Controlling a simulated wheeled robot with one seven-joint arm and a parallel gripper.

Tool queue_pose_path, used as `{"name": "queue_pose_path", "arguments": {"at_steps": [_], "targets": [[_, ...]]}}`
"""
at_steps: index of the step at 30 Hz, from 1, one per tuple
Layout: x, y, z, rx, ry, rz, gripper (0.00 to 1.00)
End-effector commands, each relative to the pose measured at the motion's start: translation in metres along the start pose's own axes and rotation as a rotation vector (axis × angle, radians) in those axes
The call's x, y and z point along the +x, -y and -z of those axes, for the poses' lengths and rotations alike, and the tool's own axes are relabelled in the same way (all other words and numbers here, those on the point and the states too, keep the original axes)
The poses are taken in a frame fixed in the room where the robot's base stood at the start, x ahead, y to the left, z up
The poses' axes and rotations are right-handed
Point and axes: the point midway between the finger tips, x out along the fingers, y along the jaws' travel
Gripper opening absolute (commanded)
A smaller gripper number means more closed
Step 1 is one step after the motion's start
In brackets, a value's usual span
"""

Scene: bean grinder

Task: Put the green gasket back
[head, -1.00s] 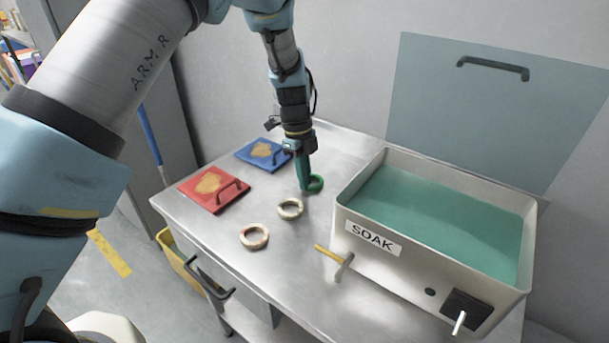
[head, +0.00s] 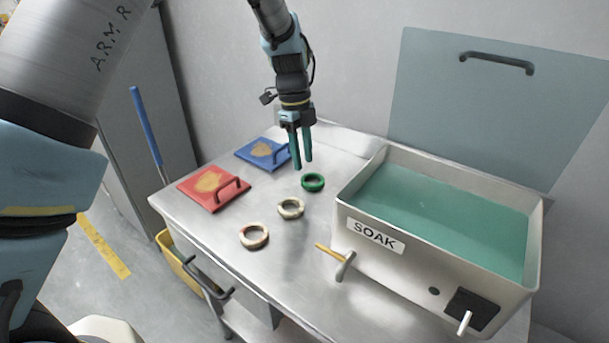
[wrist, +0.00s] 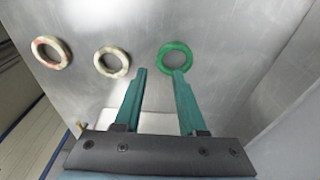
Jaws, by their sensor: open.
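The green gasket (head: 313,182) is a ring lying flat on the metal table, left of the soak tank. My gripper (head: 302,166) is above the table, just behind and left of the gasket in the head view, open and empty. In the wrist view the green gasket (wrist: 175,56) lies beyond the tips of my gripper (wrist: 160,72), nearer the right finger. The fingers look apart from it. Two cream rings with reddish or greenish marks, a middle one (head: 291,208) and a front one (head: 254,236), lie in a row with it.
The tank marked SOAK (head: 375,237) holds green liquid and stands at right, its lid (head: 490,110) raised behind. Red (head: 214,188) and blue (head: 262,153) handled plates lie at the table's left.

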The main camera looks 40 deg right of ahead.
Motion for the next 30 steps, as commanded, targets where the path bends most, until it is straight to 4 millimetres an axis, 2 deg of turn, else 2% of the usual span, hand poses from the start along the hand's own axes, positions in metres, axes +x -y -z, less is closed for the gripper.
{"name": "queue_pose_path", "arguments": {"at_steps": [3, 9, 14, 20, 22, 26, 29, 30], "targets": [[-0.023, 0.001, -0.001, 0.0, 0.0, 0.004, 0.4], [-0.051, 0.0, -0.001, -0.001, -0.001, 0.002, 0.4], [-0.06, 0.0, 0.0, 0.0, 0.0, 0.0, 0.4], [-0.061, 0.0, -0.001, -0.002, 0.0, -0.001, 0.4], [-0.062, -0.005, -0.006, -0.031, 0.001, 0.002, 0.4], [-0.07, -0.036, -0.043, -0.259, 0.014, 0.024, 0.4], [-0.079, -0.087, -0.089, -0.592, 0.03, 0.057, 0.4], [-0.082, -0.112, -0.106, -0.746, 0.036, 0.074, 0.4]]}}
